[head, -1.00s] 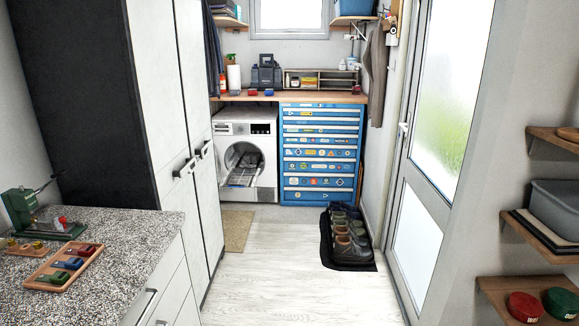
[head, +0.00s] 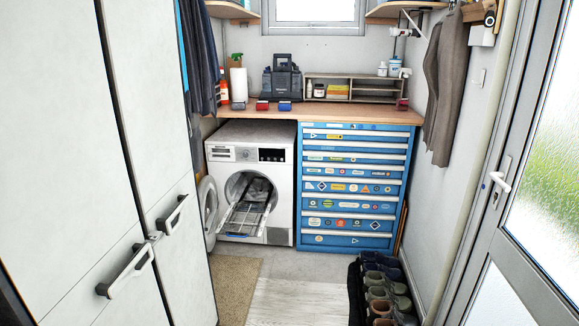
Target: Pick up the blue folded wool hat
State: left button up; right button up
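I cannot make out a blue folded wool hat for certain. A small blue item (head: 284,106) lies near the front edge of the wooden worktop (head: 330,117), and it is too small to tell what it is. A similar small red item (head: 262,105) lies just left of it. Neither of my grippers shows in the head view.
A blue stickered drawer chest (head: 350,187) stands under the worktop, right of a white washing machine (head: 225,140) with its door open. Shoes (head: 383,290) line the right wall. White cabinets (head: 70,120) flank the left.

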aim_at(283, 106)
jog(key=i+u, duration=0.1)
jog(key=i, duration=0.5)
jog(key=i+l, duration=0.1)
jog(key=i, duration=0.5)
jog(key=i+l+u, duration=0.15)
jog(key=i, duration=0.45)
jog(key=i+l+u, duration=0.1)
jog(key=i, duration=0.45)
